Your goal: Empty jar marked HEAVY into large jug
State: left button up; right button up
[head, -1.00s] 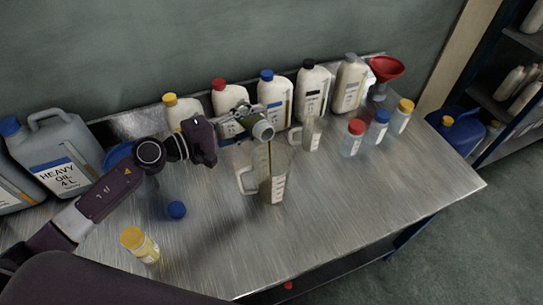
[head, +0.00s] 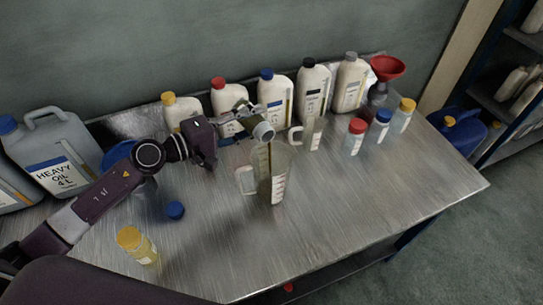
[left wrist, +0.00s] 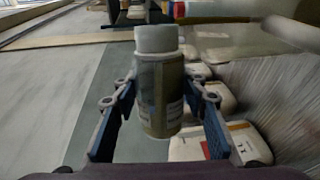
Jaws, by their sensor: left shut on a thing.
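My left gripper (head: 238,118) is shut on a small clear jar (head: 262,131), tipped over with its open mouth above the large jug. A thin brownish streak runs down from the mouth into the jug. The large clear jug (head: 280,165) stands upright mid-table, handle to the left, with red marks on its side. In the left wrist view the jar (left wrist: 158,90) sits between both fingers (left wrist: 160,115); its label is too blurred to read. My right gripper is not in view.
A smaller jug (head: 312,135) stands behind the large one. Capped jars, red (head: 354,138), blue (head: 379,126) and yellow (head: 403,115), stand at right; another yellow-capped jar (head: 138,246) is front left. Bottles and a red funnel (head: 387,68) line the back. The front right tabletop is clear.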

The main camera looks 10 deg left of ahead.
pick_arm(q)
jog(key=shift+s+d+f+m+b, duration=0.15)
jog(key=shift+f+m+b, duration=0.15)
jog(key=shift+m+b, duration=0.5)
dwell(0.6)
jog(key=shift+s+d+r+m+t, duration=0.2)
jog(key=shift+r+m+t, duration=0.25)
jog(key=shift+m, duration=0.25)
dwell(0.7)
jog(key=shift+s+d+r+m+y+p, duration=0.25)
jog(key=shift+r+m+p, duration=0.2)
jog(key=shift+m+p, duration=0.3)
dwell(0.7)
jog(key=shift+w, duration=0.1)
jog(key=shift+w+a+f+n+b, duration=0.2)
jog(key=shift+f+n+b, duration=0.15)
jog(key=shift+f+b, duration=0.3)
jog(key=shift+w+a+f+n, duration=0.1)
jog(key=shift+a+n, duration=0.05)
jog(key=shift+n, duration=0.45)
jog(key=shift+g, duration=0.25)
jog(key=shift+a+f+n, duration=0.1)
jog(key=shift+n, duration=0.2)
